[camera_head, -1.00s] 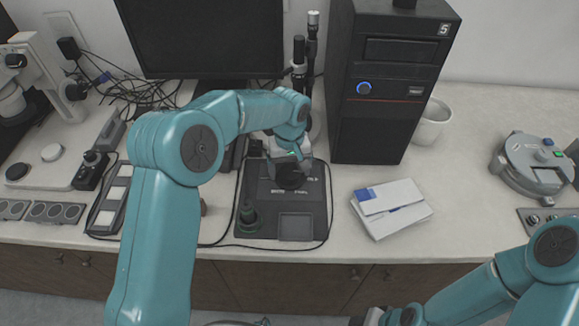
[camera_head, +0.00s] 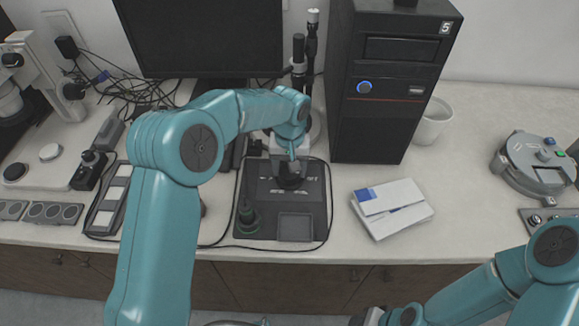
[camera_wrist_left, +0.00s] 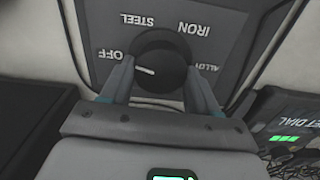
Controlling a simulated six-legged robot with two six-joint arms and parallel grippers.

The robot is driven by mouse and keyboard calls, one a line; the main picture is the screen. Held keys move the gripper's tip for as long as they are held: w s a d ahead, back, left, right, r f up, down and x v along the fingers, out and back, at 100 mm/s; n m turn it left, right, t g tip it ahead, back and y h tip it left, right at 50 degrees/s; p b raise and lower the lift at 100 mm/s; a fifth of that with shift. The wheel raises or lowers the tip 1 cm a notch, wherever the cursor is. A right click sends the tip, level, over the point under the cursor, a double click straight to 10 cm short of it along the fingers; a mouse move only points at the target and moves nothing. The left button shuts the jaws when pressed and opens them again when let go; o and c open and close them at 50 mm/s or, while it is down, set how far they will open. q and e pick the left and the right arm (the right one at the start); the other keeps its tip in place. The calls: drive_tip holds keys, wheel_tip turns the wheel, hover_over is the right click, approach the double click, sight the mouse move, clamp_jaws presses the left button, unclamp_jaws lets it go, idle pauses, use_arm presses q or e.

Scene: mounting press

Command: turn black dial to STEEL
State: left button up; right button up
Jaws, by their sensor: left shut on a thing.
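The black dial (camera_wrist_left: 163,62) sits on a grey panel marked OFF, STEEL, IRON and ALLOY in the left wrist view. Its white pointer line points left, toward the OFF label (camera_wrist_left: 119,56). The STEEL label (camera_wrist_left: 137,21) is above and to the left of the dial. My left gripper (camera_wrist_left: 160,85) is shut on the dial, one finger on each side. In the head view, my left gripper (camera_head: 291,168) is over the panel (camera_head: 262,197) and largely hides the dial. My right gripper (camera_head: 372,317) shows only partly at the bottom edge.
A green-based knob or lever (camera_head: 248,219) stands left of the dial on the same black unit. White boxes (camera_head: 393,209) lie to its right. A black computer tower (camera_head: 391,95) and monitor (camera_head: 200,35) stand behind. A round grey device (camera_head: 538,163) is far right.

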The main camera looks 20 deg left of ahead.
use_arm(q)
drive_tip(key=m, duration=0.4)
drive_tip(key=shift+m, duration=0.3)
drive_tip(key=shift+r+m, duration=0.1)
drive_tip(key=shift+m, duration=2.1)
drive_tip(key=o, duration=1.1)
drive_tip(key=shift+s, duration=0.1)
drive_tip(key=shift+c, duration=0.2)
wheel_tip(320, 180, up, 16)
drive_tip(key=shift+r, duration=0.2)
drive_tip(key=shift+s+f, duration=0.1)
